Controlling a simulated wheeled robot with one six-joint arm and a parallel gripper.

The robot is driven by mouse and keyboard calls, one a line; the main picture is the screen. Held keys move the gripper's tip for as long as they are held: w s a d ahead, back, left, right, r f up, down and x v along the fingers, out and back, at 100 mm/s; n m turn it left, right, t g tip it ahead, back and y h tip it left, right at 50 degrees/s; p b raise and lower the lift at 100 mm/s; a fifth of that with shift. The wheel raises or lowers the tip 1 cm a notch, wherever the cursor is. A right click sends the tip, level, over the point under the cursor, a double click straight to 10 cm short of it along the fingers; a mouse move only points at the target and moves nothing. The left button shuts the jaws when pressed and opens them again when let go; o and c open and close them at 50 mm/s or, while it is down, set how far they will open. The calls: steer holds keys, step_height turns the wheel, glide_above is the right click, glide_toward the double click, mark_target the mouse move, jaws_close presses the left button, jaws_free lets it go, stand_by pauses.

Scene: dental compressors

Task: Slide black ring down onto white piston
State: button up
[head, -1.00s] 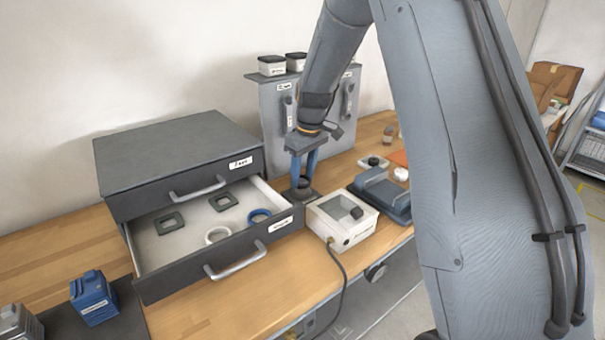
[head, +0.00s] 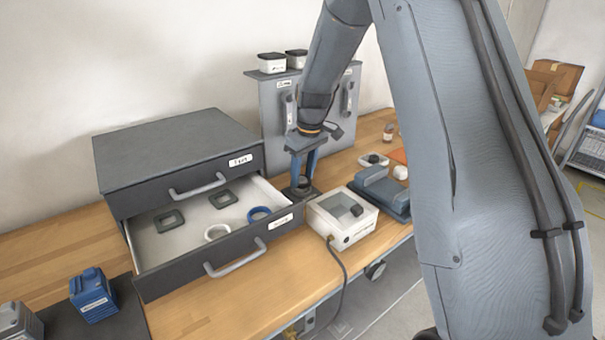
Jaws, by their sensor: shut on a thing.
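My gripper (head: 303,181) points down at the back of the bench, just right of the open drawer. Its blue fingers are shut on a small black ring (head: 303,183), low over a dark base plate (head: 302,194). The white piston cannot be made out; the ring and fingers cover that spot. I cannot tell how far down the ring sits.
The open drawer (head: 150,265) holds a white ring (head: 217,231), a blue ring (head: 259,214) and two dark square pieces. A grey panel (head: 272,115) rises behind.

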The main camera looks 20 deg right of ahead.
steer(key=shift+f+b, duration=0.3)
steer(key=shift+f, duration=0.65)
steer(key=o, duration=1.5)
steer(key=shift+r+p, duration=2.7)
steer(key=shift+r, duration=1.85)
steer(key=shift+s, duration=0.1)
